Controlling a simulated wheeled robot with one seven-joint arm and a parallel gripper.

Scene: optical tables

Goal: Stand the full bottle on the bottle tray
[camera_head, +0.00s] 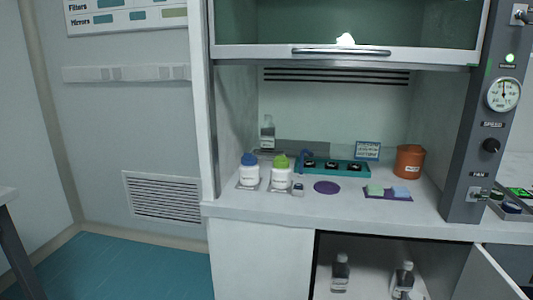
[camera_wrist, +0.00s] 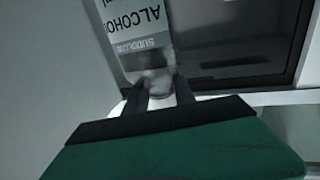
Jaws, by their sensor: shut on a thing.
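In the wrist view, my gripper (camera_wrist: 157,82) has its two dark fingers either side of the narrow end of a clear bottle (camera_wrist: 140,35). The bottle has a white label reading ALCOHOL, upside down in this view. A dark, light-rimmed surface (camera_wrist: 245,85) lies beside and behind it; contact between them cannot be told. My gripper does not show in the head view. There, a clear bottle (camera_head: 267,134) is at the back left of the hood, by a flat dark grey tray (camera_head: 310,147). I cannot tell whether it is the held bottle, or how full it is.
White jars with blue (camera_head: 249,172) and green (camera_head: 281,175) lids stand at the hood's front left. A teal rack (camera_head: 345,170), purple disc (camera_head: 326,187) and orange pot (camera_head: 409,161) are rightward. The sash (camera_head: 345,52) is raised. Two bottles stand in the open cabinet (camera_head: 370,252) below.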

